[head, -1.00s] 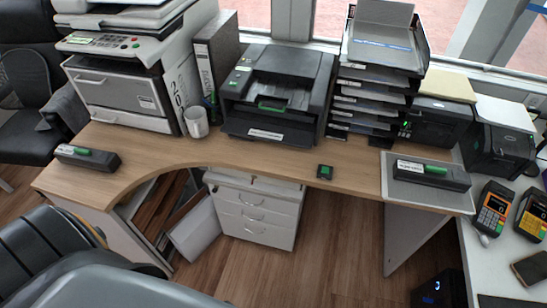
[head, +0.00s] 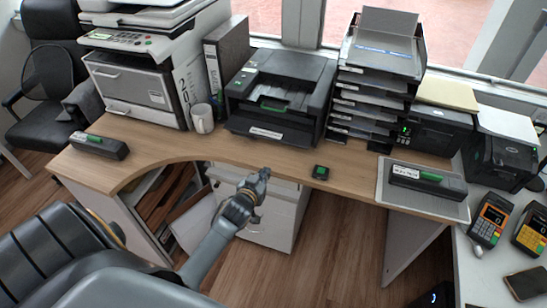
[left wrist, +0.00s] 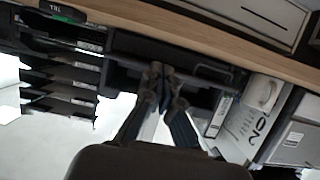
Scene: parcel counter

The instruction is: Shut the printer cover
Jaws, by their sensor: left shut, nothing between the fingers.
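The black printer (head: 290,66) stands at the back middle of the desk. Its front is open as a dark recess with a green strip (head: 273,106) in it, and a labelled dark front panel (head: 295,136) is below. I cannot tell for sure which part is the cover. My left gripper (head: 262,177) is shut and empty, in front of the desk's front edge and apart from the printer. In the left wrist view its fingers (left wrist: 160,72) are together, with the dark printer behind them, partly hidden. My right gripper is not in view.
A mug (head: 202,118) and a binder (head: 226,55) stand left of the printer, and letter trays (head: 366,100) stand right. A small black box with a green top (head: 320,172) lies near the desk edge (head: 230,158). The desk strip before the printer is mostly clear.

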